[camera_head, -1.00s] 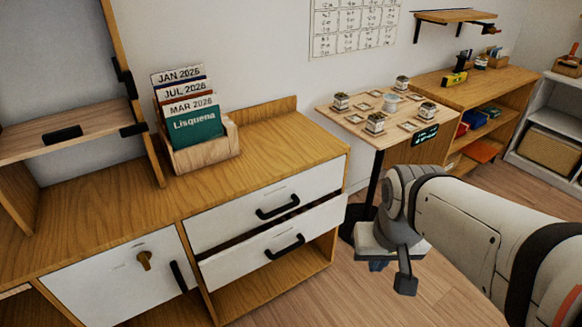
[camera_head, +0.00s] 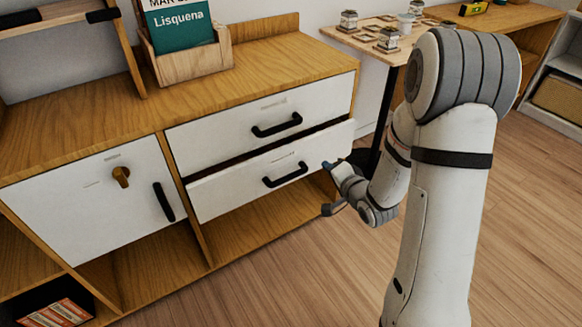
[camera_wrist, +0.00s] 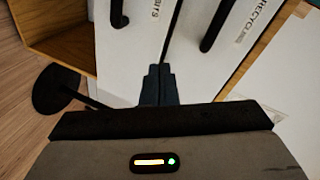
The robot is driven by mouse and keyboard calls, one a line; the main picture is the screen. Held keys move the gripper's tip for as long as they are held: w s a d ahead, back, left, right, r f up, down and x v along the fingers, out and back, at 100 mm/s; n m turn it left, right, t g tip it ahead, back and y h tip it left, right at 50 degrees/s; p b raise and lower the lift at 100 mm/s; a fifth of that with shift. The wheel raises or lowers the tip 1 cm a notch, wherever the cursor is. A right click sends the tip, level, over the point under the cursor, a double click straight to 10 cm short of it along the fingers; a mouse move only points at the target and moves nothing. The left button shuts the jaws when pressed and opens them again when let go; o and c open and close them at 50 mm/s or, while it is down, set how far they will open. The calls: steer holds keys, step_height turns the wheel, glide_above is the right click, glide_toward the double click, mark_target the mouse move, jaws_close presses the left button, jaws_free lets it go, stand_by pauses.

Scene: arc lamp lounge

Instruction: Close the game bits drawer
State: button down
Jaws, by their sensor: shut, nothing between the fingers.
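The game bits drawer (camera_head: 245,184) is the lower white drawer front with a black handle (camera_head: 286,175). It stands slightly out from the cabinet, with a dark gap along its top edge. In the wrist view, its panel (camera_wrist: 137,45) carries a label ending in "BITS". My gripper (camera_head: 328,166) is in front of the right end of this drawer, fingertips pointing at its face. In the wrist view the dark fingers (camera_wrist: 158,84) are together and empty, near the drawer's edge. I cannot tell whether they touch it.
The upper drawer (camera_head: 230,128), labelled "RECYCLING" in the wrist view, looks flush. A door (camera_head: 90,215) with a brass key-like knob is at left. A small table (camera_head: 366,45) with a dark post stands to the right. The wooden floor in front is clear.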

step_height(320, 180, down, 4)
steer(key=a+m+t+y+b, duration=0.1)
steer(key=a+m+y+b, duration=0.1)
steer(key=y+b, duration=0.2)
steer(key=b, duration=0.3)
glide_toward(287, 151)
steer(key=shift+m+t, duration=0.3)
steer(key=x, duration=0.6)
steer(key=shift+w+a+f, duration=0.15)
steer(key=shift+w+a, duration=0.1)
steer(key=shift+a, duration=0.1)
